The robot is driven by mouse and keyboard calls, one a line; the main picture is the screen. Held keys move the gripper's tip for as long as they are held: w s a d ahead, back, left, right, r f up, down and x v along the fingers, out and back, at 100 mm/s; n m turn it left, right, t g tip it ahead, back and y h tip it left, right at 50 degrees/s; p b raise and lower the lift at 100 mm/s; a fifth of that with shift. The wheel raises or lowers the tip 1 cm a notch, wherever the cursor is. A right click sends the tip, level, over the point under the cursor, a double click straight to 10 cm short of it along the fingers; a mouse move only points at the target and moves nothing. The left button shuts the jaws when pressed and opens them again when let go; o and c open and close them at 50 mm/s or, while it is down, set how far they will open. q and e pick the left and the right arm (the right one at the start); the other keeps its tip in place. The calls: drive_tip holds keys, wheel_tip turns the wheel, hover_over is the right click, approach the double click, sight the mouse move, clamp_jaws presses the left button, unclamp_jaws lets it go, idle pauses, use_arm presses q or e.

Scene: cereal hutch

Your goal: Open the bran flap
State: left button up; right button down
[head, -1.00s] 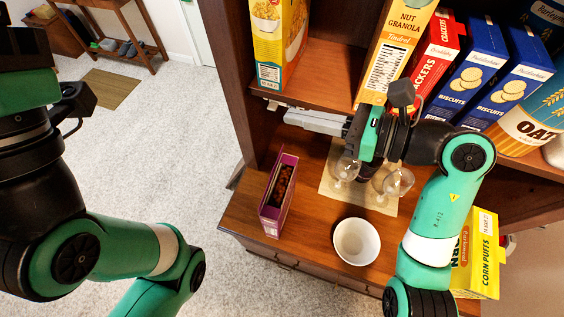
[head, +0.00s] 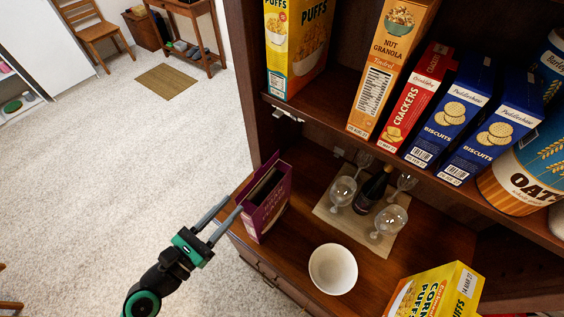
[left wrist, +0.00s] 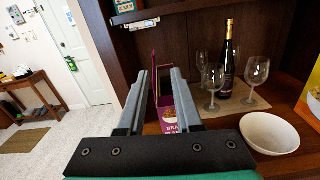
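The purple bran box (head: 266,206) stands upright at the left end of the hutch counter. Its top looks dark and open between purple edges; I cannot tell clearly how the flap lies. My left gripper (head: 227,211) is just left of the box, its two fingers apart and empty, pointing toward the box's upper part. In the left wrist view the box (left wrist: 181,115) shows between and beyond the open fingers (left wrist: 158,72), with its front lettering partly hidden by the right finger. My right gripper is out of view.
A white bowl (head: 333,269) stands right of the box. Behind it, a dark bottle (head: 372,190) and several wine glasses stand on a mat (head: 340,217). A yellow corn puffs box (head: 437,292) is at front right. The shelf (head: 330,118) above holds cereal boxes. Open floor lies left.

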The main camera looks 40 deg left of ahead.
sight(258, 175)
use_arm(q)
drive_tip(key=shift+y, duration=0.3)
drive_tip(key=w, duration=0.3)
drive_tip(key=w+a+p, duration=0.1)
drive_tip(key=w, duration=0.3)
drive_tip(key=w+a+p, duration=0.1)
drive_tip(key=w, duration=0.3)
drive_tip(key=shift+w+f, duration=0.1)
drive_tip(key=shift+f, duration=0.15)
clamp_jaws()
idle(0.8)
